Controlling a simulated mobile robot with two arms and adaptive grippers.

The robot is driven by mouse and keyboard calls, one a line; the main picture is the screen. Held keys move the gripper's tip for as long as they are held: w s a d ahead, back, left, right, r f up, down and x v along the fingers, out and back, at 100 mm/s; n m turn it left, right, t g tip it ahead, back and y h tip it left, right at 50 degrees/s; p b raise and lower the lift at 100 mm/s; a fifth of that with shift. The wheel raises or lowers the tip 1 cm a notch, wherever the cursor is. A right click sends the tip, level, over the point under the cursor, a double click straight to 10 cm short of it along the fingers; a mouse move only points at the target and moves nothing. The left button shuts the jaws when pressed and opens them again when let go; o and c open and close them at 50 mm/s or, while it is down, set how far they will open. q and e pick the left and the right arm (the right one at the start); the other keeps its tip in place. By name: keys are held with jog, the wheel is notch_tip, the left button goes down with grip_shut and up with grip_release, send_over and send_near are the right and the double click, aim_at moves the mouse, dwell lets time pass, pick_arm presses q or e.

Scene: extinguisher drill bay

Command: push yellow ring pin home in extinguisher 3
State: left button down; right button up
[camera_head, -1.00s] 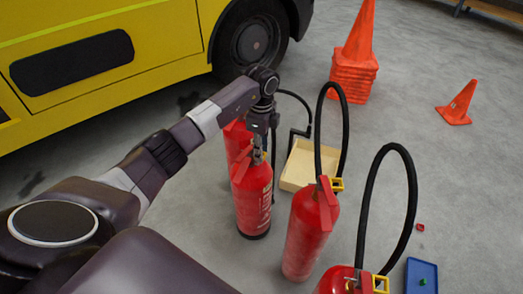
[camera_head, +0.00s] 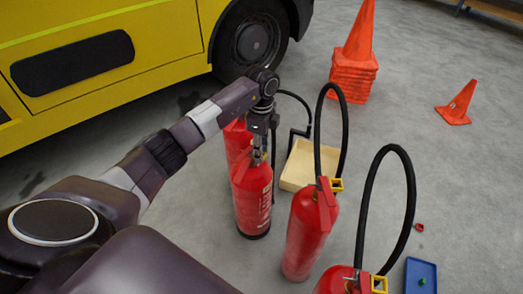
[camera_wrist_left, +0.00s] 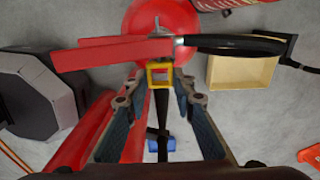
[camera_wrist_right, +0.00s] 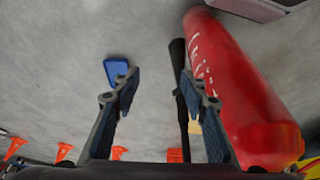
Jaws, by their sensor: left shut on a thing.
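My left gripper (camera_head: 260,148) is over the valve head of a red extinguisher (camera_head: 252,200), second from the back in the row. In the left wrist view, the yellow ring pin (camera_wrist_left: 160,76) is between the fingertips of this gripper (camera_wrist_left: 160,80), and they are shut on it. The ring sits against the valve, just below the red lever (camera_wrist_left: 115,52). How deep the pin is in cannot be seen. My right gripper (camera_wrist_right: 158,82) is open and empty in the right wrist view, beside a red extinguisher (camera_wrist_right: 235,95). It is outside the head view.
Other red extinguishers with upright black hoses stand close: one behind (camera_head: 236,138), one in front (camera_head: 308,235), one nearest (camera_head: 335,282). A beige tray (camera_head: 296,180) and blue tray (camera_head: 408,288) lie right. Orange cones (camera_head: 353,75) stand beyond; open floor is at right.

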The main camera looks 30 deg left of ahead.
jog(key=shift+s+d+f, duration=0.1)
jog(key=shift+s+d, duration=0.1)
jog(key=shift+s, duration=0.15)
jog(key=shift+r+p, duration=0.35)
jog(key=shift+r, duration=0.05)
jog(key=shift+w+a, duration=0.1)
jog(key=shift+w, duration=0.05)
dwell(0.3)
jog(key=shift+r+p, duration=0.4)
dwell(0.6)
jog(key=shift+w, duration=0.1)
jog(key=shift+w+f, duration=0.1)
jog(key=shift+f, duration=0.5)
